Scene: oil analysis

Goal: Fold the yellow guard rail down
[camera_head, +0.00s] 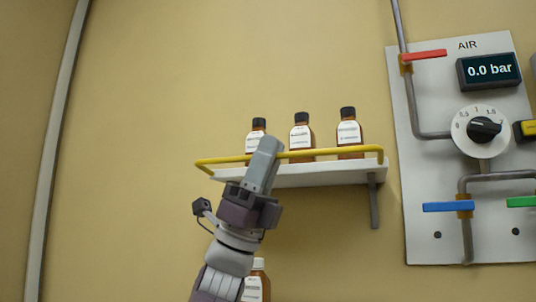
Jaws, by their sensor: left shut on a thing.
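The yellow guard rail (334,151) runs along the front of a white wall shelf (316,174) in the head view. It stands above the shelf's front edge, with its ends bent back at both sides. My left gripper (268,147) reaches up from below and is shut on the rail, left of its middle. The gripper hides that part of the rail and of the shelf edge. Three brown bottles with black caps stand on the shelf behind the rail: a left one (258,130), a middle one (301,134) and a right one (348,133). My right gripper is not in view.
Right of the shelf is a grey AIR panel (424,242) with a red lever (424,54), a blue lever (447,207), a dial (482,130) and a display reading 0.0 bar. A white-capped bottle (257,284) shows below, partly behind my arm.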

